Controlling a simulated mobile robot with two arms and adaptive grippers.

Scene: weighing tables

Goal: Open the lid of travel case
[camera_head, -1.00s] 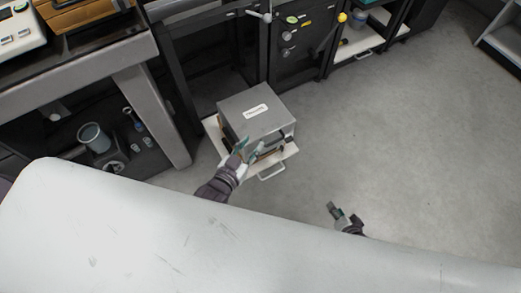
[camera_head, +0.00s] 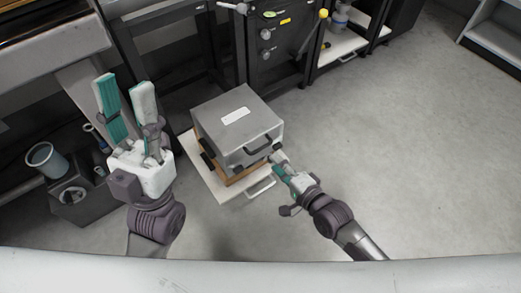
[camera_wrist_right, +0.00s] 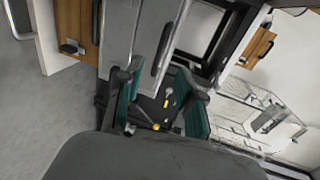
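The travel case (camera_head: 212,107) has a grey lid with a white label, a dark front handle (camera_head: 262,141) and a wooden lower part (camera_head: 240,174). Its lid looks down. My right gripper (camera_head: 280,164) is at the case's right front corner; contact is unclear. In the right wrist view, my right gripper's teal fingers (camera_wrist_right: 158,110) stand apart, with the grey case (camera_wrist_right: 118,35) and a dark handle (camera_wrist_right: 164,50) just beyond them. My left gripper (camera_head: 124,92) is open and empty, raised left of the case, apart from it.
The case stands on a white pulled-out shelf (camera_head: 214,189) with a front handle (camera_head: 261,188). A dark cabinet (camera_head: 285,65) stands behind. The floor (camera_head: 400,130) to the right is clear.

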